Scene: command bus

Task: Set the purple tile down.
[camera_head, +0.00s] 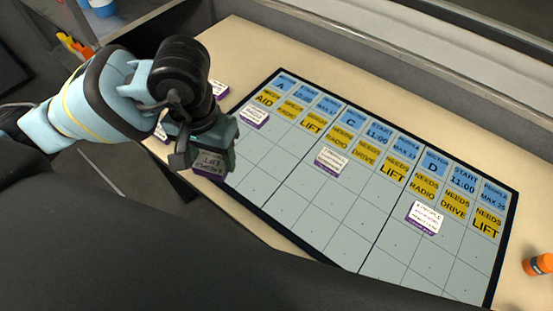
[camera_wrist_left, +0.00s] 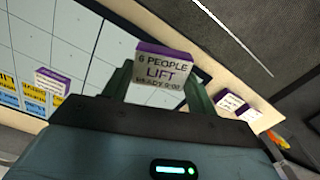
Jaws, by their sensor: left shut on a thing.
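My left gripper (camera_head: 205,152) is shut on a white-faced purple tile (camera_head: 209,166) at the board's left edge. In the left wrist view the held tile (camera_wrist_left: 163,66) reads "6 PEOPLE LIFT" and sits between both fingers (camera_wrist_left: 158,88). Whether it touches the surface below cannot be told. The grey gridded board (camera_head: 295,170) has blue and yellow header cells along its far side. Three other purple-edged tiles lie on it: one at the left (camera_head: 255,117), one in the middle (camera_head: 331,160), one at the right (camera_head: 425,217). My right gripper is not in view.
Two more tiles lie off the board on the beige table (camera_head: 240,55): one behind my gripper (camera_head: 219,89), one partly hidden by my arm (camera_head: 161,132). An orange cylinder (camera_head: 540,264) lies at the right. Many board cells are bare.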

